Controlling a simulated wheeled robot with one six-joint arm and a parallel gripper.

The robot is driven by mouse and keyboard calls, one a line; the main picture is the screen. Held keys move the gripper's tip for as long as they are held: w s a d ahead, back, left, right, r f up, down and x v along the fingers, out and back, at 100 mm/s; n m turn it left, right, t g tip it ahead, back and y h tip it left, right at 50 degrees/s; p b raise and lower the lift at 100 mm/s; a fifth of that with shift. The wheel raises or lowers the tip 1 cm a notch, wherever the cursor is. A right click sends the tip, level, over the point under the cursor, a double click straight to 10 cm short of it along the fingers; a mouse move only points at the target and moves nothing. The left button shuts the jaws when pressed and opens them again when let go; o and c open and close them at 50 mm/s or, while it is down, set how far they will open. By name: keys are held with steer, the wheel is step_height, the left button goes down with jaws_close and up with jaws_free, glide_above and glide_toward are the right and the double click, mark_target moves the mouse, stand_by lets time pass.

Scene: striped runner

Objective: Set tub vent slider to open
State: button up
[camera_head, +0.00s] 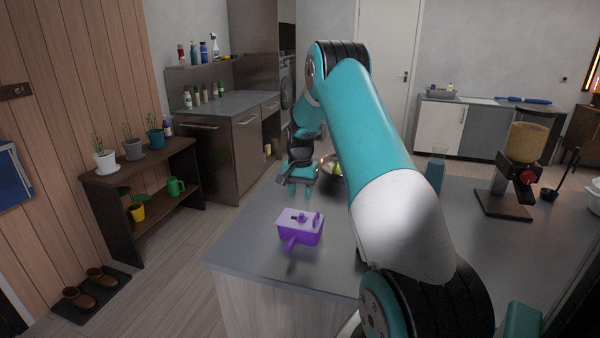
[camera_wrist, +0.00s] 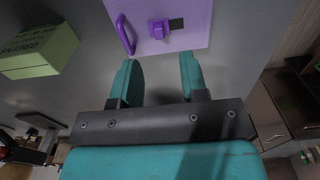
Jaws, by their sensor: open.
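A purple tub (camera_head: 306,233) stands near the left front edge of the grey counter, its lid also showing at the top of the wrist view (camera_wrist: 195,38). On the lid are a raised purple slider knob (camera_wrist: 156,30) and, right beside it, a dark vent slot (camera_wrist: 177,24). A purple loop handle (camera_wrist: 124,35) stands on the lid left of the knob in the wrist view. My gripper (camera_head: 299,188) is behind the tub in the head view. In the wrist view its teal fingers (camera_wrist: 160,66) are apart and empty, short of the knob and not touching it.
A green box (camera_wrist: 38,52) lies left of the tub in the wrist view. A bowl (camera_head: 331,166) with food stands behind my gripper, partly hidden by my arm. A coffee grinder (camera_head: 515,168) and a blue container (camera_head: 435,174) stand farther right.

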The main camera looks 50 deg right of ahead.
step_height(320, 180, up, 10)
steer(key=b, duration=0.1)
steer(key=shift+b, duration=0.4)
steer(key=shift+f, duration=0.15)
steer(key=s+a+r+n, duration=0.1)
steer(key=a+r+n, duration=0.15)
steer(key=a, duration=0.65)
steer(key=s+a+r+n+t+y, duration=0.1)
steer(key=a+n, duration=0.3)
steer(key=a, duration=0.5)
steer(key=s+a+r+n, duration=0.1)
steer(key=a+r+n, duration=0.15)
steer(key=a, duration=0.75)
steer(key=s+a+f+n+g+y+b, duration=0.1)
steer(key=s+a+n+y, duration=0.2)
steer(key=s+a+n, duration=0.9)
steer(key=s+a, duration=0.6)
steer(key=s, duration=0.5)
steer(key=shift+a+f, duration=0.15)
steer(key=shift+a, duration=0.25)
